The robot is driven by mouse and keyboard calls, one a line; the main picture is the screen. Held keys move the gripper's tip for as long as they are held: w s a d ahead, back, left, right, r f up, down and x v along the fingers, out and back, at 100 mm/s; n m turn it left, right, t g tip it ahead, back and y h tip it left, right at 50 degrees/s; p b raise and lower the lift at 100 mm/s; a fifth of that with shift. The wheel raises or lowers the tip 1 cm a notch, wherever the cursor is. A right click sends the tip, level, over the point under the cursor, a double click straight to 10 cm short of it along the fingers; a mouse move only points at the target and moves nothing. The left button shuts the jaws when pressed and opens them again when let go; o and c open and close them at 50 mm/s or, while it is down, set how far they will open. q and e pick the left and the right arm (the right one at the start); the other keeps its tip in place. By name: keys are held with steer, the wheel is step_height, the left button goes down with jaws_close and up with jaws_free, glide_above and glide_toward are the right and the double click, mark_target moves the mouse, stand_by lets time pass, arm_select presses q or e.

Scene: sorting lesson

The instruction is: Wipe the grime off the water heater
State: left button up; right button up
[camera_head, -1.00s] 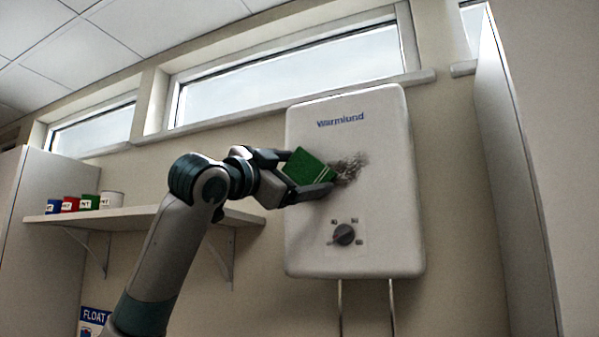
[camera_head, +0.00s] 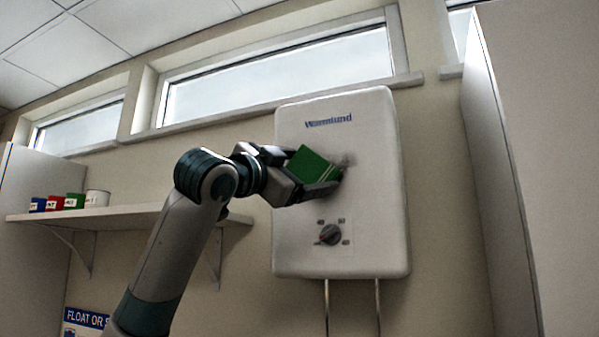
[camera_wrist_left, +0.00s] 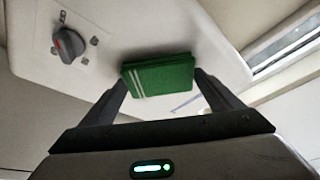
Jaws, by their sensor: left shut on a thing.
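The white water heater (camera_head: 375,215) hangs on the wall, with a grey dial (camera_head: 331,235) low on its front. My left gripper (camera_head: 310,170) is shut on a green cloth (camera_head: 312,163) with pale stripes and holds it at the heater's front, above the dial. A faint grey smudge of grime (camera_head: 346,160) shows just right of the cloth; whatever lies behind the cloth is hidden. In the left wrist view the cloth (camera_wrist_left: 160,76) sits between the fingers against the heater (camera_wrist_left: 120,22), with a dark patch along its upper edge. My right gripper is not in view.
A wall shelf (camera_head: 130,215) at the left carries several small cups, blue, red, green and white. Two pipes (camera_head: 327,305) run down below the heater. A tall pale cabinet (camera_head: 530,170) stands close on the right. A window ledge (camera_head: 270,115) runs above.

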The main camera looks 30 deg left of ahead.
mark_target(326, 168)
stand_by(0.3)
arm_select(q)
steer(key=shift+w+d, duration=0.2)
steer(key=shift+d, duration=1.45)
steer(key=shift+w+d, duration=0.15)
steer(key=shift+d, duration=1.55)
steer(key=shift+d, duration=0.1)
steer(key=shift+d+b, duration=0.4)
steer(key=shift+d, duration=1.3)
steer(key=shift+a, duration=0.25)
steer(key=shift+a, duration=1.6)
